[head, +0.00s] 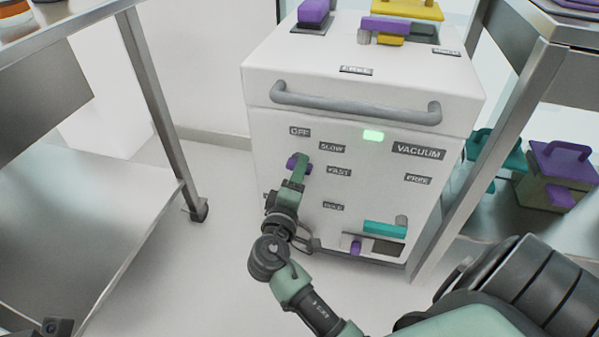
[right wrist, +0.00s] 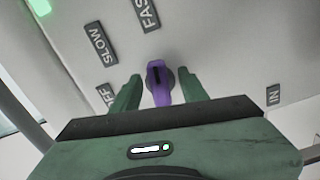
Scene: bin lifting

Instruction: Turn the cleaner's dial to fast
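The cleaner (head: 340,100) is a white box-shaped machine with a grey bar handle. Its purple dial (head: 304,162) is on the left of the front, near the labels OFF (head: 300,131), SLOW (head: 332,147) and FAST (head: 339,171). My right gripper (head: 297,170) is at the dial and partly hides it. In the right wrist view the dial (right wrist: 158,90) stands between my two green fingers, with a gap on each side. A dark mark is on its upper part, and the FAST label (right wrist: 147,14) is above it.
A green lamp (head: 373,136) glows on the front. A teal part (head: 384,228) and a small purple part (head: 356,247) sit low on the front. A metal rack (head: 100,210) stands left, and a shelf (head: 560,225) with a purple-handled box (head: 563,165) stands right. Floor at lower left is clear.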

